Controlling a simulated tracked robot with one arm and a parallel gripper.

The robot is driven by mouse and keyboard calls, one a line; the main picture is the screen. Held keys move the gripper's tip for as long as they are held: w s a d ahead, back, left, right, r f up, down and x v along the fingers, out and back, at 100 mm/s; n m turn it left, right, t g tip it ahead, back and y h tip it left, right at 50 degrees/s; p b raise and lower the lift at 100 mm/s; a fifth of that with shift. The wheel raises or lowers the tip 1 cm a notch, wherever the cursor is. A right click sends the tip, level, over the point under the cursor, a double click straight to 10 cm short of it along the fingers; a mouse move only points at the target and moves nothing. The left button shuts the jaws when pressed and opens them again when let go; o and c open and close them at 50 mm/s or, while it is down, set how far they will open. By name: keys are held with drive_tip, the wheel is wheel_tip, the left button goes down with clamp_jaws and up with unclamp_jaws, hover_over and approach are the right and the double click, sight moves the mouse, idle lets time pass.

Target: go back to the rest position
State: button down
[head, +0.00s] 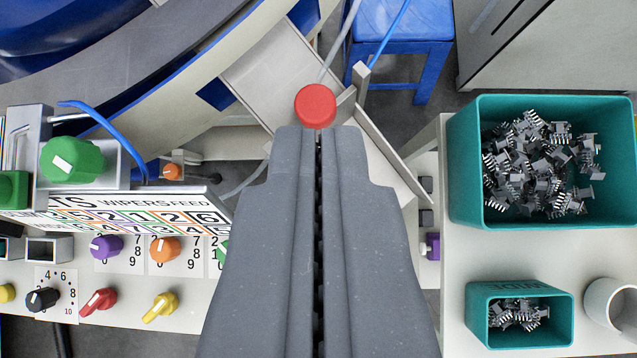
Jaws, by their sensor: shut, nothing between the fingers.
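My gripper (317,132) reaches up the middle of the head view from the bottom edge. Its two dark grey fingers are closed together with only a thin seam between them, and they hold nothing. The fingertips appear just below a round red button (315,105) in the picture. I cannot tell whether they touch it. The fingers hide part of the panel and floor beneath them.
A control panel (200,318) with coloured knobs lies at left, with a green knob (72,160) above. At right, a table (450,330) holds a large teal bin (468,215) and a small teal bin (478,318) of connectors, and a white cup (597,300). A blue stool (430,20) stands behind.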

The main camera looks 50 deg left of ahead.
drive_tip(key=s+r+t+b, duration=0.1)
drive_tip(key=s+r, duration=0.5)
drive_tip(key=r, duration=0.6)
drive_tip(key=s+r+t+b, duration=0.2)
drive_tip(key=s+r, duration=0.4)
drive_tip(key=r, duration=0.7)
drive_tip(key=s+r+t+b, duration=0.1)
drive_tip(key=s+r+t, duration=0.2)
drive_tip(key=r, duration=1)
drive_tip(key=s+a, duration=0.1)
drive_tip(key=s, duration=0.2)
drive_tip(key=shift+s+r+t+h+b, duration=0.15)
drive_tip(key=shift+s+t+h+b, duration=0.15)
drive_tip(key=shift+t+h, duration=0.1)
